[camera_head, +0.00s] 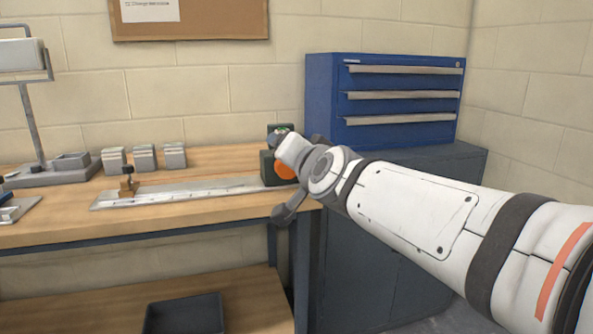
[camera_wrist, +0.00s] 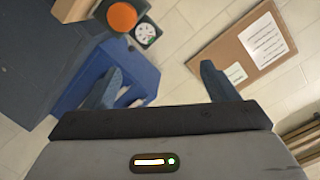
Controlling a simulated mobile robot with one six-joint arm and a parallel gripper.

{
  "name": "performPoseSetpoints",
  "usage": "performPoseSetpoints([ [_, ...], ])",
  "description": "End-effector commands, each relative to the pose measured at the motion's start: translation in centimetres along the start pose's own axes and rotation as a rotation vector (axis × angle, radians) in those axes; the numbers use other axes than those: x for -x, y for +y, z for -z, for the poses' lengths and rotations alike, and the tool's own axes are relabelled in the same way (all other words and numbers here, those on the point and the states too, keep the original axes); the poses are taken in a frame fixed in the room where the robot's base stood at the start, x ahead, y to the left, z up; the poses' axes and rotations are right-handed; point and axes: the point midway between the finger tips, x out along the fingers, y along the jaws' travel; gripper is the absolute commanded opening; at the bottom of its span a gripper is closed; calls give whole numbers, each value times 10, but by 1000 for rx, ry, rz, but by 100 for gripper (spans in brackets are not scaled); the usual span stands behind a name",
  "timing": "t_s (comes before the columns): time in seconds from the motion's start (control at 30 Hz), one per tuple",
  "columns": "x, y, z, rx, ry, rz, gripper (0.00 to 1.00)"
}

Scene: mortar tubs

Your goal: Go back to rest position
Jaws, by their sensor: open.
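My gripper (camera_wrist: 162,82) is open, with its two dark fingers wide apart and nothing between them in the wrist view. In the head view my arm reaches from the lower right to the right end of the workbench (camera_head: 150,226). A dark block with an orange disc (camera_head: 285,169) is there, partly hidden by my arm; the disc also shows at the top of the wrist view (camera_wrist: 122,16). A small round dial (camera_wrist: 145,33) shows beside it. The exact gap between my gripper and these is unclear.
A long metal rail (camera_head: 215,189) with a small brown clamp (camera_head: 128,186) lies on the bench. Several grey blocks (camera_head: 144,158) stand behind. A blue drawer chest (camera_head: 385,98) sits on a dark cabinet (camera_head: 350,265). A black tub (camera_head: 185,314) is on the lower shelf.

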Motion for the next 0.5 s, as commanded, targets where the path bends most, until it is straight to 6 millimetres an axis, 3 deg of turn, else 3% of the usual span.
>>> performPoseSetpoints([
  [0.5, 33, 22, -1, 143, -234, -122, 80],
])
